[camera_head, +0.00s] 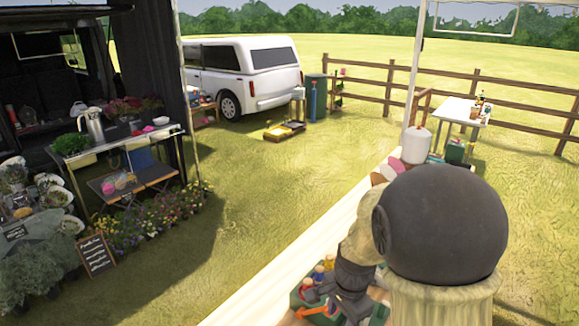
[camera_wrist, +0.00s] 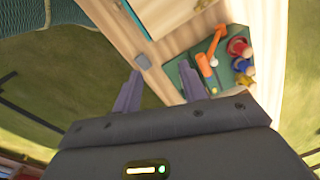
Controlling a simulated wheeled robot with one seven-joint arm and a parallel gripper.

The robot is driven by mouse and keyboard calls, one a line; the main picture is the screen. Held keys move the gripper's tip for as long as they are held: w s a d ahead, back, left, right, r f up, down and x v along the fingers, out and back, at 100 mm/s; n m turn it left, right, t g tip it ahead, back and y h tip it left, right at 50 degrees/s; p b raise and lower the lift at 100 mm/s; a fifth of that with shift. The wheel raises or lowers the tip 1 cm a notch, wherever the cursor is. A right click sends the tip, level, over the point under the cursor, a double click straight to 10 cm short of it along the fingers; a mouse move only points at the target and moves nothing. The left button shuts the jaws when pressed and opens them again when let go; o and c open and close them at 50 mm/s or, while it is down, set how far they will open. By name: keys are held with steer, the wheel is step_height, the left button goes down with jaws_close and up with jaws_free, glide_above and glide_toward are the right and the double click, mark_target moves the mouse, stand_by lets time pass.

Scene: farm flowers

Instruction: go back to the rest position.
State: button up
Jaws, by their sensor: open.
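My gripper (camera_wrist: 160,72) shows in the wrist view with its two grey fingers apart and nothing between them. It is over a pale wooden table top (camera_wrist: 118,38). A green tray (camera_wrist: 222,76) lies just beyond the right finger, with an orange-handled tool (camera_wrist: 208,66) and several small red, blue and yellow items in it. In the head view my gripper is low and right of centre, beside the same tray (camera_head: 297,298). My arm hides part of the table and the tray there.
A white canister (camera_head: 416,145) stands at the far end of the long table (camera_head: 285,270). A tent pole (camera_head: 414,75) rises nearby. Grass is open to the left, up to a flower stand (camera_head: 125,138). A white car (camera_head: 245,72) and a wooden fence (camera_head: 480,100) are farther back.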

steer(key=s+d+r+n+t, duration=0.1)
steer(key=s+d+r+n, duration=0.1)
steer(key=s+n, duration=0.6)
steer(key=d+n, duration=0.1)
steer(key=n, duration=0.2)
steer(key=shift+s+d+r+t+h, duration=0.2)
steer(key=shift+d+r+t+h, duration=0.1)
steer(key=shift+d+t, duration=0.1)
